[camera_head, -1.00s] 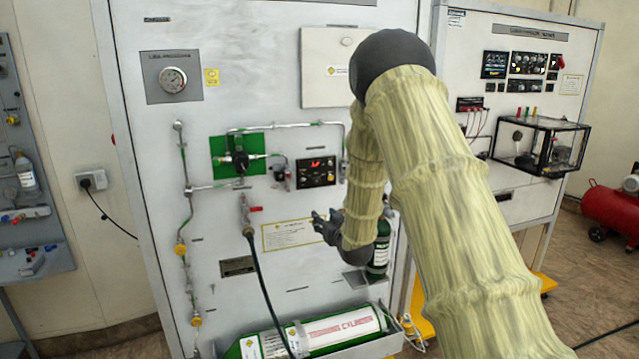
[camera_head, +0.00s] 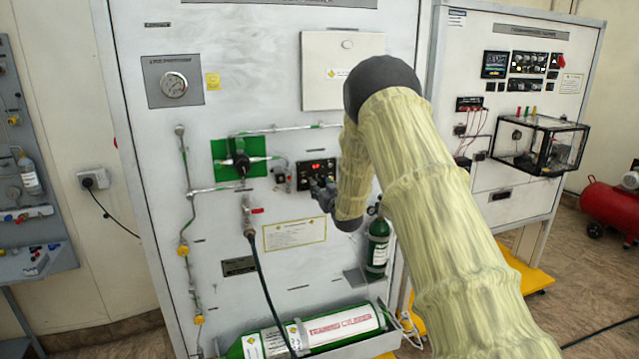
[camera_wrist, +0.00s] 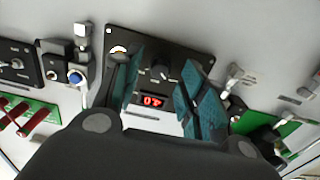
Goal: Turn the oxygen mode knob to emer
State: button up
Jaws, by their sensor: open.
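The black oxygen control panel (camera_head: 316,172) with a red digital display is on the white trainer board, right of the green plate. In the wrist view the panel (camera_wrist: 195,57) fills the upper middle, with its red display (camera_wrist: 152,101) lit. A black knob (camera_wrist: 160,71) on it shows between my finger pads; I cannot read which mode it points to. My gripper (camera_head: 322,188) is at the panel's lower edge in the head view. In the wrist view my gripper (camera_wrist: 163,95) is open, one teal-padded finger on each side of the knob, with nothing held. Contact with the panel cannot be judged.
A green plate with a black regulator (camera_head: 240,158) and metal pipes lies left of the panel. A valve with a hose (camera_head: 249,212) is below. A small green cylinder (camera_head: 377,248) stands below right, and the large training cylinder (camera_head: 340,327) lies at the bottom.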

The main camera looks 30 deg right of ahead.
jog(key=shift+x, duration=0.9)
jog(key=shift+c, duration=0.2)
grip_shut()
